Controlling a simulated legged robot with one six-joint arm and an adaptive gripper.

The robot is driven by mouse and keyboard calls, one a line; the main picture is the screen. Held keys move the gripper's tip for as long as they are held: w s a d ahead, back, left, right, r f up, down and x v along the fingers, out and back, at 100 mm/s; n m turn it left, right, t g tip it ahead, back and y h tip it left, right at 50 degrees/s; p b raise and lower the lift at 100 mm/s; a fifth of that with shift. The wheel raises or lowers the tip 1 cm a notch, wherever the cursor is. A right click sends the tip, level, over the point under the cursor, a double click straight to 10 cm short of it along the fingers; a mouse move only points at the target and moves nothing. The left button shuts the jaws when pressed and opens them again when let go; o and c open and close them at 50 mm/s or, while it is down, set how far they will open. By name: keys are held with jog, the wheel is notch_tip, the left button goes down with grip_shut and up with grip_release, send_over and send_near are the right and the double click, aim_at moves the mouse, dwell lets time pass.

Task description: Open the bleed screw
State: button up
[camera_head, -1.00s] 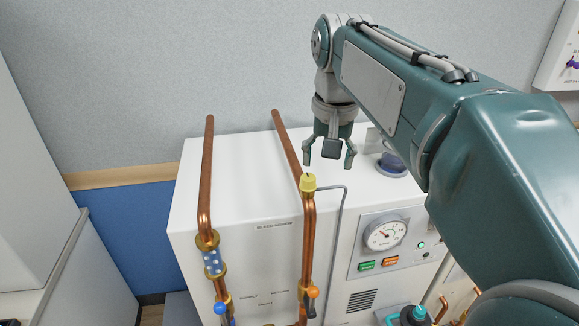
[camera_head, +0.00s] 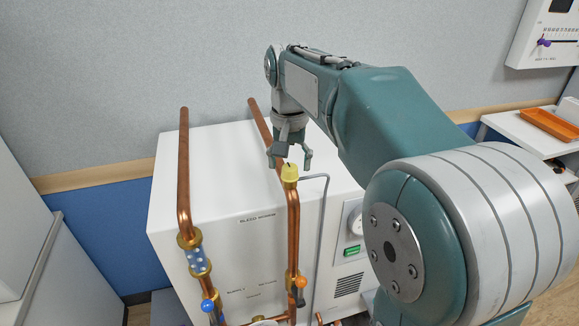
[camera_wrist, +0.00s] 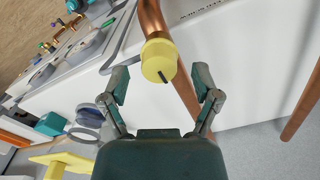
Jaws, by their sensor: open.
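The bleed screw appears as a yellow cap (camera_head: 289,173) on top of the right copper pipe (camera_head: 293,225), above the front of the white cabinet. A "BLEED SCREW" label is on the cabinet face beside it. My gripper (camera_head: 290,163) points down just above and behind the cap in the head view. In the wrist view the cap (camera_wrist: 159,60) shows a dark slot line on its face. It lies between and beyond the two open fingers (camera_wrist: 162,95), and neither finger appears to touch it.
The left copper pipe (camera_head: 184,170) carries a sight glass (camera_head: 197,262) and a blue-knobbed valve (camera_head: 207,305). An orange-knobbed valve (camera_head: 300,282) sits low on the right pipe. A thin grey tube (camera_head: 325,230) runs down beside the cap. The white cabinet (camera_head: 235,270) stands behind.

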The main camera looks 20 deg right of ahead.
jog(key=shift+a+f, duration=0.1)
jog(key=shift+f, duration=0.6)
grip_shut()
